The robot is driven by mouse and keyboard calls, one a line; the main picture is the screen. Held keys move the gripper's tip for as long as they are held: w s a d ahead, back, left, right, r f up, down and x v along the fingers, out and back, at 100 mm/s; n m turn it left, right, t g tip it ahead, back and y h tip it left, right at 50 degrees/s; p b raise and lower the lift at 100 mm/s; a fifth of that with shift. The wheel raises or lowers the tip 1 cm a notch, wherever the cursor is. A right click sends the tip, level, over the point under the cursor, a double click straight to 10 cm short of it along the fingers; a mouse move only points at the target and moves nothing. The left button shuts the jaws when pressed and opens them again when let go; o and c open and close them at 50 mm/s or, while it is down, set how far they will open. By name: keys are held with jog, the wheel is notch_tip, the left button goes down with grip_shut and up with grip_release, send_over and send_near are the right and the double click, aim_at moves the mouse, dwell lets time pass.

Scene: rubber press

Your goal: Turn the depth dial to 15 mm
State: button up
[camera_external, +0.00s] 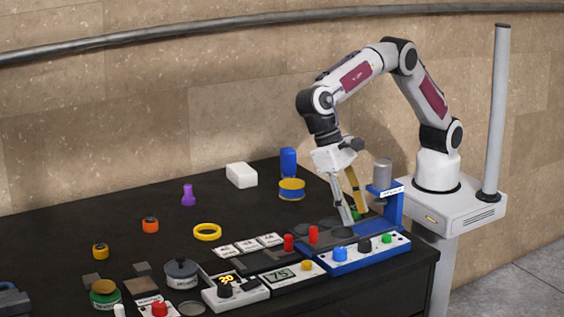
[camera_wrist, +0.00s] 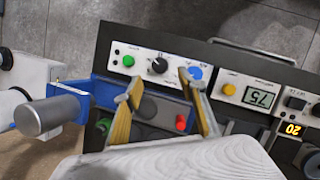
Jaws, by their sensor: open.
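A black dial with a pale pointer (camera_wrist: 158,65) sits on the white front panel of the blue press base, between a green button (camera_wrist: 128,61) and a blue knob (camera_wrist: 195,73). In the external view the same dial (camera_external: 364,246) shows on that panel. Its scale is too small to read, and I cannot tell for sure that it is the depth dial. My gripper (camera_external: 354,215) is open and empty, pointing down over the press base behind the panel. In the wrist view its fingers (camera_wrist: 158,86) are spread, apart from the dial.
The press column with a grey cylinder (camera_external: 383,172) stands right of my gripper. A red peg (camera_external: 313,234) stands on the base. A panel showing 75 (camera_external: 283,274) and another with an orange display (camera_external: 226,280) and black knob lie left. Loose parts are scattered over the black table.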

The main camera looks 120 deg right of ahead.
aim_at(365, 242)
jog(key=shift+x, duration=3.9)
jog(key=c, duration=1.1)
